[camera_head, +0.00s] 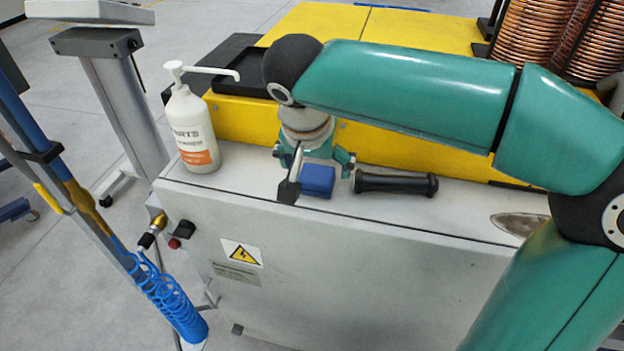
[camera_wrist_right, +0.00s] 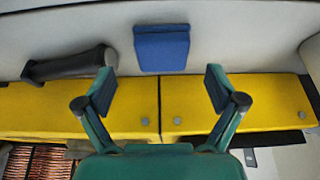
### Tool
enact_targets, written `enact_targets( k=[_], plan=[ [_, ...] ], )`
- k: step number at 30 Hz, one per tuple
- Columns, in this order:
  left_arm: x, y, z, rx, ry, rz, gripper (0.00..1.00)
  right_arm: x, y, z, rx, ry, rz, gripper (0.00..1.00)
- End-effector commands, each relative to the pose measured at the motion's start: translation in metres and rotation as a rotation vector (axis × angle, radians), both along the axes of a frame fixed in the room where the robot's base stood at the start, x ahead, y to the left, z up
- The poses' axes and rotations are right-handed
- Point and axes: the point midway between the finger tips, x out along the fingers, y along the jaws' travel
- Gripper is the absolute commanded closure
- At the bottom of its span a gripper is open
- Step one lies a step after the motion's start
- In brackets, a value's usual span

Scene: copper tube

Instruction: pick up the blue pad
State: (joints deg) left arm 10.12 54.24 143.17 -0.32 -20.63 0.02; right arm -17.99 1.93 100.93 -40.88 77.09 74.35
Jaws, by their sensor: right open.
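The blue pad (camera_head: 317,180) is a small blue block lying on the light grey cabinet top in the head view. In the right wrist view the blue pad (camera_wrist_right: 161,48) lies flat, ahead of the gap between the fingers. My right gripper (camera_head: 318,176) is over the pad, with a finger on each side of it in the head view. In the right wrist view my right gripper (camera_wrist_right: 160,90) is open and empty, its fingers spread wider than the pad. I see no contact with the pad. My left gripper is not in view.
A black cylindrical handle (camera_head: 396,185) lies right of the pad. A white pump bottle (camera_head: 191,128) stands left on the cabinet top (camera_head: 240,182). A yellow block (camera_head: 390,148) and a black tray (camera_head: 238,66) are behind. Copper coils (camera_head: 530,28) stand at the back right.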

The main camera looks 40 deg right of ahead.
Motion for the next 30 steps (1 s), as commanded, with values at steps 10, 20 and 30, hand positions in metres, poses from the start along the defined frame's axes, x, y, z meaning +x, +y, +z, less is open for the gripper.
enact_targets(
  k=[10, 20, 30],
  plan=[
    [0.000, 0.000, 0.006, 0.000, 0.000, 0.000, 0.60, 0.012, -0.011, -0.032, 0.000, 0.000, -0.001, 0.06],
    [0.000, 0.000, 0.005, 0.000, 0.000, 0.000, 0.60, 0.012, -0.011, -0.032, 0.000, 0.000, -0.001, 0.30],
    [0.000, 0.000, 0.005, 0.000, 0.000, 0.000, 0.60, 0.012, -0.011, -0.032, 0.000, 0.000, -0.001, 0.66]
  ],
)
